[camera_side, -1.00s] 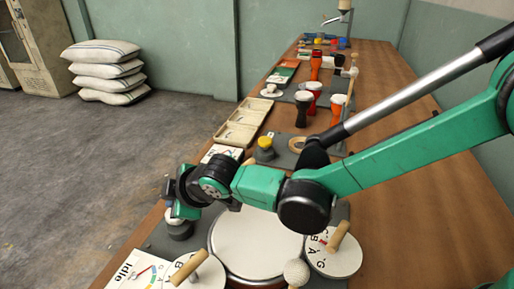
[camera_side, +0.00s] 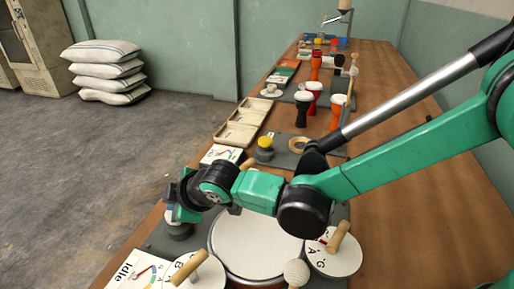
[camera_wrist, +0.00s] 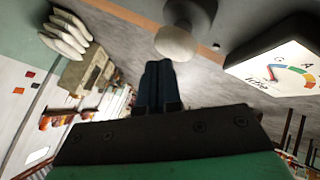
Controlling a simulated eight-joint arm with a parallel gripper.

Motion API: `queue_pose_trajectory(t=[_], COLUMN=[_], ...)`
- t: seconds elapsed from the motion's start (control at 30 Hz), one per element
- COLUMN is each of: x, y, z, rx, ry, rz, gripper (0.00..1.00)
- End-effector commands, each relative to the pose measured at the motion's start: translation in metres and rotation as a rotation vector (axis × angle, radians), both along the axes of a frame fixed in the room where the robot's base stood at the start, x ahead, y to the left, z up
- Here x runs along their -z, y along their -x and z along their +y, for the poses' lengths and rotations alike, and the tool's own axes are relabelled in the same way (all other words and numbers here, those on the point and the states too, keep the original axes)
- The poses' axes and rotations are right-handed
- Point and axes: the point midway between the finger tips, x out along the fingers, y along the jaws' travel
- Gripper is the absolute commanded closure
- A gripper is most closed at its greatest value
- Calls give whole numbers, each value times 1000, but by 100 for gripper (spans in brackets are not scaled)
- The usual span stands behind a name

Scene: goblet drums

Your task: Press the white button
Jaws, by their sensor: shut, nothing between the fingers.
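The white button (camera_wrist: 176,43) is a round white cap on a grey base (camera_wrist: 190,13) in the wrist view, just beyond my fingertips. In the side view the base (camera_side: 179,231) stands at the table's left edge, and the cap is mostly hidden behind my gripper (camera_side: 182,212). My gripper shows in the wrist view (camera_wrist: 158,66) with its dark fingers together and nothing between them. The fingertips are close below the cap in that picture. I cannot tell whether they touch it.
A dial card marked Idle (camera_side: 135,272) lies near the button; it also shows in the wrist view (camera_wrist: 278,68). A large drum head (camera_side: 255,245) and round discs with wooden pegs (camera_side: 335,255) are to the right. A yellow button (camera_side: 265,143) stands farther back.

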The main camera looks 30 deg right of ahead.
Motion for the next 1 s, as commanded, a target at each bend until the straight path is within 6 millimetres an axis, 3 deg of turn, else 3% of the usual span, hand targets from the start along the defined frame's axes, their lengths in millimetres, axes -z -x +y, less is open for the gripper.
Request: queue_pose_trajectory(t=[1.0], x=[8], y=[0], z=[0], rx=[1], ry=[1], rz=[0], gripper=[100])
